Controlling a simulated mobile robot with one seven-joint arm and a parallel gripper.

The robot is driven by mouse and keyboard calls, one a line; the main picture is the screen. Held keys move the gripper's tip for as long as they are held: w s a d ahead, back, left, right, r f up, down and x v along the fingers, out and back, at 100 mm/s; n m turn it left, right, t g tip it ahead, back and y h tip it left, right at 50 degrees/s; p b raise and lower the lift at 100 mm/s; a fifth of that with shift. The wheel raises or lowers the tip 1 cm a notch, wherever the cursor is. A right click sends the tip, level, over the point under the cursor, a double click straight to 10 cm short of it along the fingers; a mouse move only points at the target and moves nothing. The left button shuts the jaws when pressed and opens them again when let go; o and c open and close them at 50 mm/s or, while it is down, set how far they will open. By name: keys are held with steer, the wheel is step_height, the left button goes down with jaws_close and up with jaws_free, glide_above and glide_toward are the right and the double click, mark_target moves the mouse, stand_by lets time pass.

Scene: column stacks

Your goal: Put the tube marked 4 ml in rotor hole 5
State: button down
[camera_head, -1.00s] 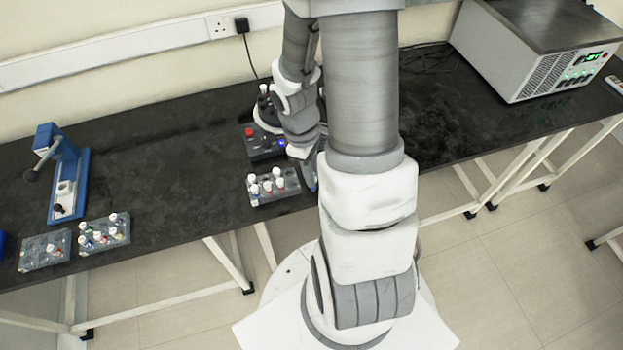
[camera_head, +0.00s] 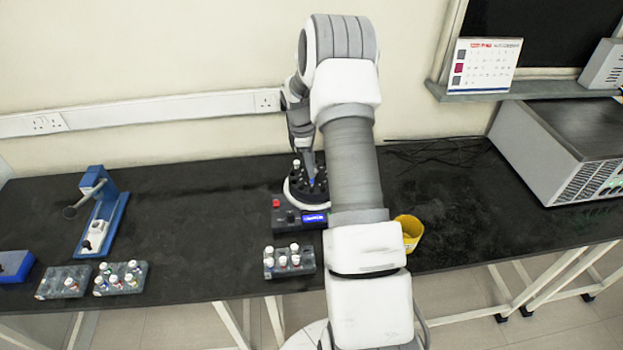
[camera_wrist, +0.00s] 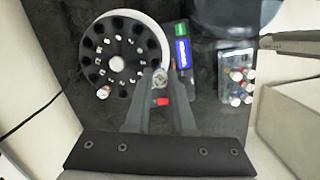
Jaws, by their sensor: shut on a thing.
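My gripper (camera_head: 311,180) is over the front right part of the dark round rotor (camera_head: 293,197) in the head view. In the wrist view my gripper (camera_wrist: 160,78) is shut on a tube (camera_wrist: 160,80), seen nearly end-on between the fingertips at the rim of the rotor (camera_wrist: 118,70). The tube's mark cannot be read, and I cannot tell whether its lower end is inside a hole. The rotor has a ring of dark holes around a pale hub. Another tube with a white cap (camera_wrist: 103,92) stands at its edge. Hole numbers are too small to read.
The rotor's control box (camera_head: 285,217) has a red button and blue display. A tube rack (camera_head: 290,273) stands in front of it, with two more racks (camera_head: 65,283) (camera_head: 122,290) at left. A yellow cup (camera_head: 412,238) is right of my arm. Bench at centre left is clear.

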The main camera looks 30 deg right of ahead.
mark_target(311, 183)
steer(key=shift+w+d, duration=0.15)
steer(key=shift+w, duration=0.1)
steer(key=shift+w+f, duration=0.1)
steer(key=shift+f, duration=0.05)
steer(key=shift+f+b, duration=1.15)
steer(key=shift+f, duration=0.6)
steer(key=shift+f+b, duration=0.55)
steer(key=shift+f, duration=0.15)
stand_by(0.6)
steer(key=shift+f+b, duration=0.7)
steer(key=shift+f, duration=0.4)
steer(key=shift+f, duration=0.1)
steer(key=shift+c, duration=1.8)
jaws_free()
